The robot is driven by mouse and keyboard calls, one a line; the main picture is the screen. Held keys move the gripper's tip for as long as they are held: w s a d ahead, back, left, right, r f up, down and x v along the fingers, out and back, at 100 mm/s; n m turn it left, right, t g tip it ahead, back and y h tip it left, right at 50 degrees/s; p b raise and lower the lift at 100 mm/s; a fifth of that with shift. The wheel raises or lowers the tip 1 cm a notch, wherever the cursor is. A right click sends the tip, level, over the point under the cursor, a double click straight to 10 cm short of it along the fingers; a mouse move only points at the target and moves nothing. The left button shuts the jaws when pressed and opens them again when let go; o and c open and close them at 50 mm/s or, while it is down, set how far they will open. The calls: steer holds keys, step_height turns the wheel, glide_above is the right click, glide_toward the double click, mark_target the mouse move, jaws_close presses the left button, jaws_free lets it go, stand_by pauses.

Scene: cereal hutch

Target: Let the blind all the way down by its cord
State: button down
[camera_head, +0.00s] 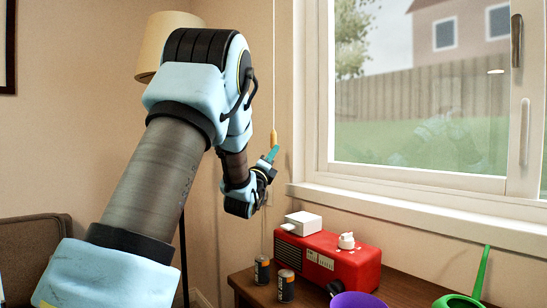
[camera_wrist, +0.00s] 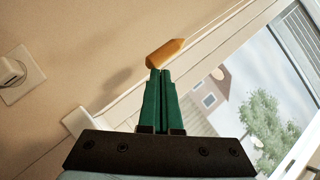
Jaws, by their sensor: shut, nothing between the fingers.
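The blind's cord (camera_head: 274,70) hangs straight down the wall left of the window. A tan wooden pull (camera_head: 274,138) is at its lower end; this pull also shows in the wrist view (camera_wrist: 166,52). My gripper (camera_head: 271,154) is just below the pull. Its green fingers (camera_wrist: 160,74) are shut together with nothing between them. In the wrist view their tips appear right at the pull's lower end; I cannot tell whether they touch it. The blind is not in the head view. A pale slatted patch (camera_wrist: 302,35) shows in the wrist view; I cannot tell whether it is the blind.
The window (camera_head: 420,100) has a projecting sill (camera_head: 420,212). A floor lamp (camera_head: 157,45) stands behind my arm.

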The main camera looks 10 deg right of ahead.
step_height(320, 180, up, 40)
steer(key=p, duration=0.5)
steer(key=shift+f+p, duration=0.15)
steer(key=shift+p, duration=0.25)
